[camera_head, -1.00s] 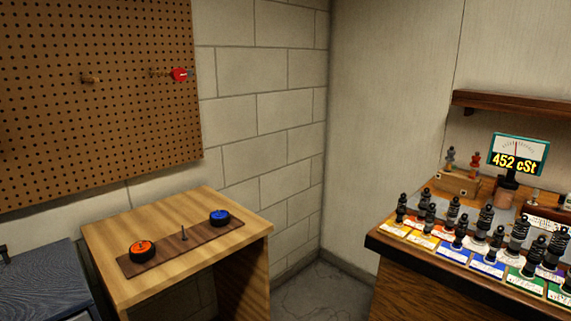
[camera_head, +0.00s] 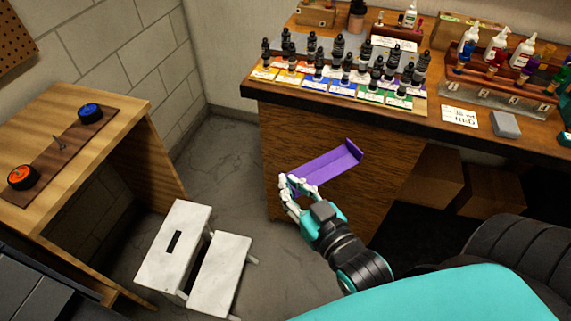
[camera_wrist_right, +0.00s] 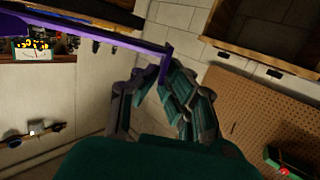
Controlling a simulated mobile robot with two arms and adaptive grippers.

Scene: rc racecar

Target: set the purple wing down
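The purple wing (camera_head: 328,165) is a flat bar with an upturned end plate. It is held in the air in front of the wooden cabinet below the bottle counter. My right gripper (camera_head: 297,188) is shut on its near left end. In the right wrist view the wing (camera_wrist_right: 110,38) runs from the upper left to the fingers of my right gripper (camera_wrist_right: 155,85), which close around its end. The fingers hide part of the gripped end. My left gripper is not in view.
The counter (camera_head: 455,134) holds several small black bottles, cards, a grey block (camera_head: 506,124) and glue bottles. A wooden table (camera_head: 107,108) with a brown strip and two wheels stands at left. A white step stool (camera_head: 172,245) is on the floor. The left table has bare surface.

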